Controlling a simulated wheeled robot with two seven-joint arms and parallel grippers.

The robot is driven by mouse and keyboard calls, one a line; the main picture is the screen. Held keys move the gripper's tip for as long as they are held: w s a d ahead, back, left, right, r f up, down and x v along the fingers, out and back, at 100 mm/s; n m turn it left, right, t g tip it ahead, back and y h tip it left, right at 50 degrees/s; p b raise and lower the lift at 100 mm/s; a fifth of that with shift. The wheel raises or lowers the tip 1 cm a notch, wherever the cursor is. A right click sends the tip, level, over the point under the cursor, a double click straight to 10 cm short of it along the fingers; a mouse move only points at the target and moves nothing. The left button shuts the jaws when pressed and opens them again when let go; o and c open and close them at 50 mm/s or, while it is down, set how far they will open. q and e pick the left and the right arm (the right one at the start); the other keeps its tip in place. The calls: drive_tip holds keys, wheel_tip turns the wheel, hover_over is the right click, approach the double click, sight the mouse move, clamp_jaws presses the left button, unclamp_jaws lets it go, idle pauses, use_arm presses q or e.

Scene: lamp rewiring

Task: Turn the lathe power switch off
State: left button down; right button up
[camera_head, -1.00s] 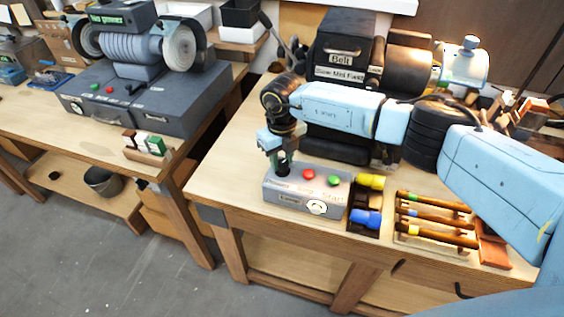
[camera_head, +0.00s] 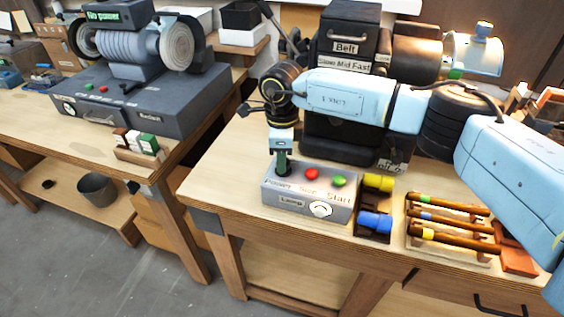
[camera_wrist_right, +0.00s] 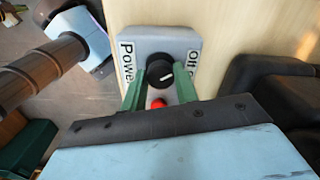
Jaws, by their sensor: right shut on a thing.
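The grey control box (camera_head: 308,190) stands near the front edge of the right bench, with a red Stop button (camera_head: 311,174), a green Start button (camera_head: 339,181) and a Lamp dial (camera_head: 320,209). My right gripper (camera_head: 283,168) points down over the box's left end. Its green fingers (camera_wrist_right: 160,80) are shut on the knob, one on each side. In the head view the gripper hides most of the knob. My left gripper is not in view.
The lathe (camera_head: 345,90) stands behind the box, partly hidden by my right arm. Yellow and blue spools (camera_head: 378,182) and a rack of handled tools (camera_head: 450,220) lie to the right. Bare bench top (camera_head: 225,165) lies left of the box.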

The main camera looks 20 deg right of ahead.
drive_tip(key=shift+r+n+b, duration=0.1)
drive_tip(key=shift+n+b, duration=0.6)
drive_tip(key=shift+n, duration=0.9)
drive_tip(key=o, duration=1)
wheel_tip(320, 180, up, 13)
drive_tip(key=shift+r, duration=0.2)
